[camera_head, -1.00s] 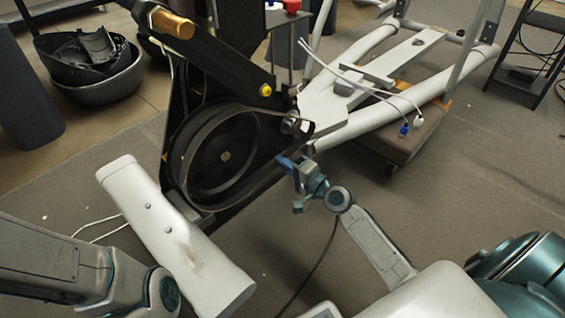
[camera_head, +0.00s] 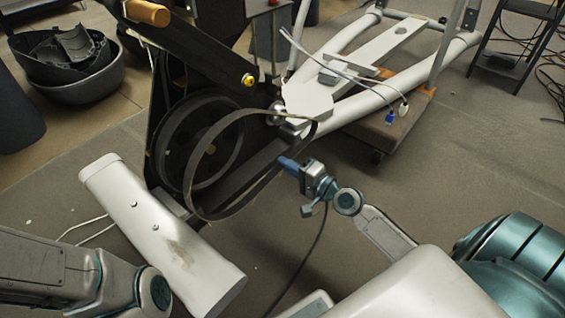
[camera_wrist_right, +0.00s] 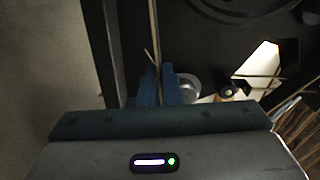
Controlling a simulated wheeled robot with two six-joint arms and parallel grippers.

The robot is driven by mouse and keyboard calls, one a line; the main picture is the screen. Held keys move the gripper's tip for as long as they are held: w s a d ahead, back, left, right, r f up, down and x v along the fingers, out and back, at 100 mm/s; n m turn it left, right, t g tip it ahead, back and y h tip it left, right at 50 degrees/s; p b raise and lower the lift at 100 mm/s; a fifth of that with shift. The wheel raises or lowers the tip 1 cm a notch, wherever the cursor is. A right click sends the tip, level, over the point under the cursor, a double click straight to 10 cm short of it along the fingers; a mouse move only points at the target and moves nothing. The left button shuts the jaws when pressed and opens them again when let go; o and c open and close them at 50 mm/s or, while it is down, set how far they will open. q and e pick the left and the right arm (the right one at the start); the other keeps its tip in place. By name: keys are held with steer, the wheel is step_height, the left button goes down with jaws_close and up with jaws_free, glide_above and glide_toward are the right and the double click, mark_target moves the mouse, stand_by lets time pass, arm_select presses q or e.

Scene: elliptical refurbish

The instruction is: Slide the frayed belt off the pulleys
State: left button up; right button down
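The belt (camera_head: 188,187) is a dark thin loop. In the head view it hangs off to the front of the large black pulley (camera_head: 211,149), apart from its rim, with its right end near the small pulley (camera_head: 278,115). Whether it still touches the small pulley I cannot tell. My right gripper (camera_head: 288,163) has blue fingers at the belt's lower right strand. In the right wrist view the fingers (camera_wrist_right: 157,85) are closed on both sides of a thin belt strand (camera_wrist_right: 155,45). My left arm shows at lower left, its gripper out of sight.
The black machine frame with a yellow-capped bolt (camera_head: 248,80) rises behind the pulleys. A white foot tube (camera_head: 160,225) lies in front of it. White rails rest on a wheeled dolly (camera_head: 385,135) at right. Floor at right is mostly clear; a cable trails below my right gripper.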

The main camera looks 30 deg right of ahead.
steer(key=shift+b+v, duration=0.8)
steer(key=shift+v, duration=1.95)
